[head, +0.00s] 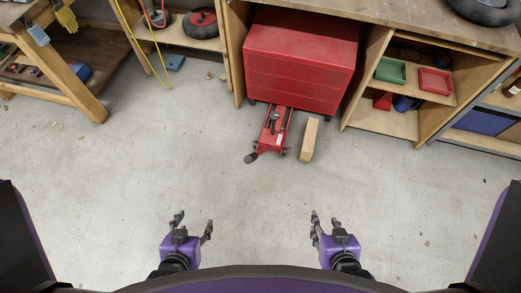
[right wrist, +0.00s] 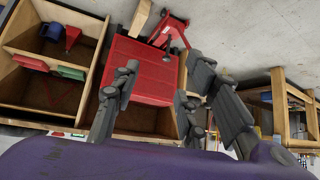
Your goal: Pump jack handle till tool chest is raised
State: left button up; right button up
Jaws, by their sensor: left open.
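The red tool chest (head: 300,62) stands under the wooden bench, between two shelf units. A red floor jack (head: 270,130) lies on the floor at its front edge, its far end hidden by the chest. The jack's dark handle end (head: 251,158) points toward me and to the left. The chest (right wrist: 140,72) and the jack (right wrist: 172,28) also show in the right wrist view. My left gripper (head: 193,222) is open and empty, well short of the jack. My right gripper (head: 324,224) has its fingers apart and empty, also well short of the jack.
A wooden block (head: 309,139) lies on the floor just right of the jack. Shelves with green (head: 391,70) and red (head: 434,81) trays stand at right. A yellow hose (head: 152,62) hangs at left. The floor between my grippers and the jack is clear.

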aim_at(249, 158)
jog(key=j+z, duration=0.55)
jog(key=z, duration=0.15)
jog(key=j+z, duration=0.35)
jog(key=i+l, duration=0.05)
